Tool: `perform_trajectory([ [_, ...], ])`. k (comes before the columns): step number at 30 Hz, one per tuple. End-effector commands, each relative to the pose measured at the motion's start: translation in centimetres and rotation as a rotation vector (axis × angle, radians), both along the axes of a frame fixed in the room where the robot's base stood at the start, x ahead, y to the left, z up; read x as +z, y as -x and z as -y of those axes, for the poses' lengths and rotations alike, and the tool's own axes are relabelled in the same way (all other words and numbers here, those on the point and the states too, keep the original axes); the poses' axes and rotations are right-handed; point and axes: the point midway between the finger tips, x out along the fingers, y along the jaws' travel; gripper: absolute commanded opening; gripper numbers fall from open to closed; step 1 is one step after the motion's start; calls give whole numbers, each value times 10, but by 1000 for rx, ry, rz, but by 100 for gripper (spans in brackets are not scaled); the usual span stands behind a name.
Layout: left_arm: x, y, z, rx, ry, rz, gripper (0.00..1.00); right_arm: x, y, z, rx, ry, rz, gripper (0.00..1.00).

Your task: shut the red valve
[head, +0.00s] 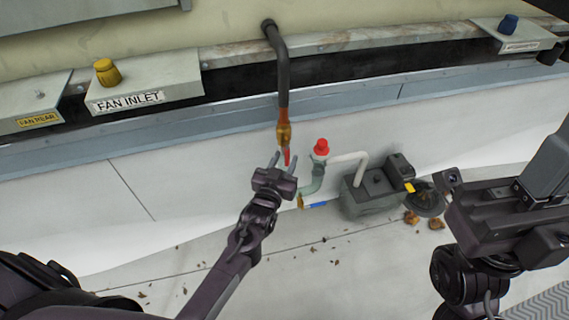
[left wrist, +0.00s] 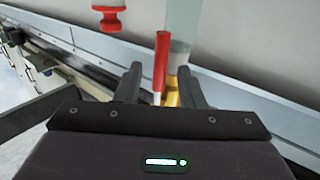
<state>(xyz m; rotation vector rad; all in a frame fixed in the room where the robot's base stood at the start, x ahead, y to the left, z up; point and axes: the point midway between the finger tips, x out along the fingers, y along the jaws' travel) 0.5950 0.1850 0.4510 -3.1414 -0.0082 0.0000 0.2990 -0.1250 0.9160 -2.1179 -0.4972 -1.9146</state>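A dark pipe comes down the wall to a brass valve body (head: 284,133) with a red lever handle (head: 287,157) pointing down along the pipe. My left gripper (head: 283,162) is open just below the valve, its two fingers on either side of the lever's lower end. In the left wrist view the red lever (left wrist: 161,60) stands between the spread fingers of the left gripper (left wrist: 160,85), with a gap on both sides; contact is not visible. My right gripper (head: 452,188) is at the right, away from the valve; its fingers are not clear.
A red knob (head: 321,147) tops a grey-green pipe right of the left gripper; it shows in the left wrist view (left wrist: 109,15). A blue lever (head: 316,205) sits low on that pipe. A grey pump (head: 372,190) stands beside it.

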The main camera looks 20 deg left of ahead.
Motion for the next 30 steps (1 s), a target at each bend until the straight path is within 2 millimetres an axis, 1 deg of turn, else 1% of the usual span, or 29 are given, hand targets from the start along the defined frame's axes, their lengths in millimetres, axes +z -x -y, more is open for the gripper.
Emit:
perform_trajectory([
  [2, 0, -3, 0, 0, 0, 0, 35, -1, 0, 0, 0, 0, 1, 0],
  [8, 0, -3, 0, 0, 0, -1, 35, 0, 0, 0, 0, 1, 0, 0],
  [11, 0, -3, 0, 0, 0, -1, 25, 0, 0, 0, 0, 1, 0, 0],
  [15, 0, -3, 0, 0, 0, -1, 6, 0, 0, 0, 0, 1, 0, 0],
  [17, 0, -3, 0, 0, 0, 0, 0, 0, 0, 0, 0, 1, 0, 0],
  [30, 1, -2, 0, 0, -4, -4, 0, 2, 0, 0, -1, 0, 0, 0],
])
